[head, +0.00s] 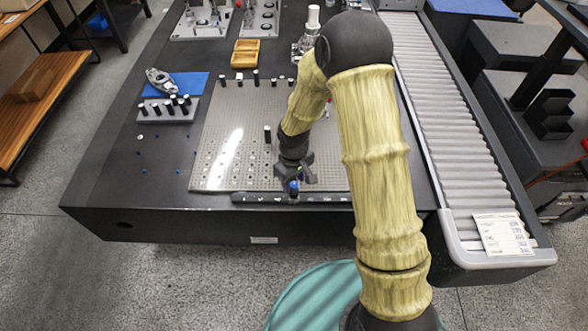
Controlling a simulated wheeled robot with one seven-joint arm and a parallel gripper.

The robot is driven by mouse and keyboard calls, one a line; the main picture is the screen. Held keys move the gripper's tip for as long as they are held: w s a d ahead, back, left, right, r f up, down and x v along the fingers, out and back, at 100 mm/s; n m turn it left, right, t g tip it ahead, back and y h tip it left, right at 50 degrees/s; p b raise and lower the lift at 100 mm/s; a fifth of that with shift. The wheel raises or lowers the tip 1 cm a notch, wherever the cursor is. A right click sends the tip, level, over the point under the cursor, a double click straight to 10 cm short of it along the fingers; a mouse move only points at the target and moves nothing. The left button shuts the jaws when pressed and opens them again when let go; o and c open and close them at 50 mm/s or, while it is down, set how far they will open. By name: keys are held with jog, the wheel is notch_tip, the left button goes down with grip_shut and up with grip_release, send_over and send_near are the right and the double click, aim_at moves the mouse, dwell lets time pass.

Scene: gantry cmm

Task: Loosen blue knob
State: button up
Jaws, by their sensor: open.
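The blue knob (293,187) stands near the front edge of the perforated plate, just above a dark bar (260,197) with pale markings. My gripper (298,180) points down at it, with dark fingers spread beside and above the knob. The jaws are open. The fingers partly hide the knob, and I cannot tell whether they touch it. My own yellow arm covers the right part of the plate.
The perforated plate (225,120) bears several black posts. To its left are a post rack (168,110) and a grey part on a blue mat (188,82). A wooden tray (245,53) lies behind. A ribbed cover (450,120) runs along the right. The left front table is mostly clear.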

aim_at(295, 184)
notch_tip(295, 184, up, 17)
jog(key=shift+p, duration=0.45)
jog(key=shift+r, duration=0.1)
dwell(0.3)
jog(key=s+d+r+m+t+p, duration=0.2)
jog(key=s+d+r+m+p, duration=0.5)
jog(key=s+d, duration=0.5)
jog(key=shift+s+d+r+m+t, duration=0.2)
jog(key=shift+d+r+m+t, duration=0.1)
jog(key=shift+d+r+m, duration=0.5)
